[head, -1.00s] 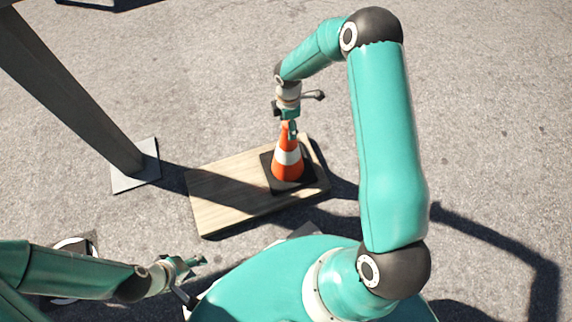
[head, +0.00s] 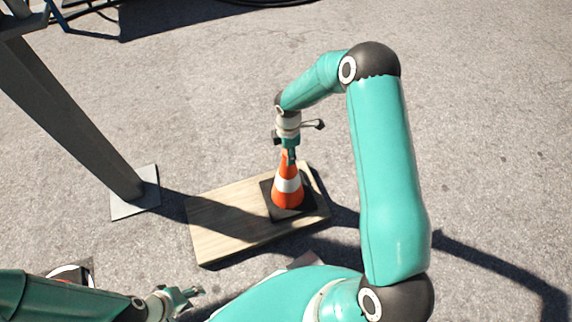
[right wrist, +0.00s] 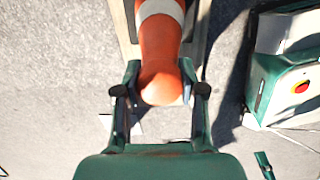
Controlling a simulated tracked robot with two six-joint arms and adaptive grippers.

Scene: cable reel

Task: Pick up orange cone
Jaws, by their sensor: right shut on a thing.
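The orange cone (head: 288,196) with a white band and a dark square base stands upright on a wooden board (head: 225,225). My right gripper (head: 290,155) reaches down from above and is shut on the cone's top. In the right wrist view the cone (right wrist: 160,45) lies between the two fingers of the right gripper (right wrist: 160,92), which close around its tip. My left gripper (head: 188,296) is low at the left, away from the cone, with its fingers apart and nothing visible between them.
A grey metal post (head: 75,120) with a square foot plate (head: 137,192) stands left of the board. A dark frame and cable lie at the top left. The paved ground right of the board is free apart from shadows.

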